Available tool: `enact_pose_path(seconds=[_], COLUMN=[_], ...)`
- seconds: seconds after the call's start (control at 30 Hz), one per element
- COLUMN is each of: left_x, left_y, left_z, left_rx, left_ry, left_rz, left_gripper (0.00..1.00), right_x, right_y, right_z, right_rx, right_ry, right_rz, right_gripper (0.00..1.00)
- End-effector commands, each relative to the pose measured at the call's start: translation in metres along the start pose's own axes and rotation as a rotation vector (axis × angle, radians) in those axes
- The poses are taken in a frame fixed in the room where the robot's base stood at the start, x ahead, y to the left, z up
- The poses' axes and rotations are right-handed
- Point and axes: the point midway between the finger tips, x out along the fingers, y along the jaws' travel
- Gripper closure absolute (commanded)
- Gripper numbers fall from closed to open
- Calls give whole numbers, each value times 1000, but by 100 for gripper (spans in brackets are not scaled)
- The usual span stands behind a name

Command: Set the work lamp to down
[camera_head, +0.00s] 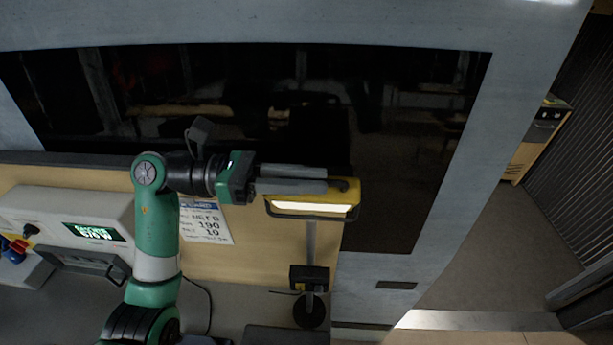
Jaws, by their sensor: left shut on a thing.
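The work lamp (345,191) has a yellow head with a lit pale strip along its lower front. It stands on a thin grey post above a dark round base, in front of the dark window. My left gripper (325,186) reaches in from the left at the height of the lamp head. Its grey fingers lie along the top left of the head and are shut on it. The exact contact between fingers and head is partly hidden. My right gripper is not in view.
A white machine (70,222) with a green display stands at the left. A printed paper sheet (205,222) is on the wooden panel behind my left arm. A dark cable lies on the grey counter. Open floor (480,255) shows at the right.

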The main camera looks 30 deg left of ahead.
Motion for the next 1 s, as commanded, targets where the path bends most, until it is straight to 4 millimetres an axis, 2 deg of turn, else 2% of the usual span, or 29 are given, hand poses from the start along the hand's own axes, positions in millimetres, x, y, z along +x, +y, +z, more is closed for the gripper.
enact_pose_path(seconds=[0.8,1.0], left_x=[0,0], left_y=[0,-2], left_z=[1,-3], left_rx=[0,26], left_ry=[-2,-3], left_rz=[0,0], left_gripper=[100,100], right_x=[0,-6], right_y=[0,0], right_z=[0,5], right_rx=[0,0], right_ry=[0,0], right_rz=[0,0], right_gripper=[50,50])
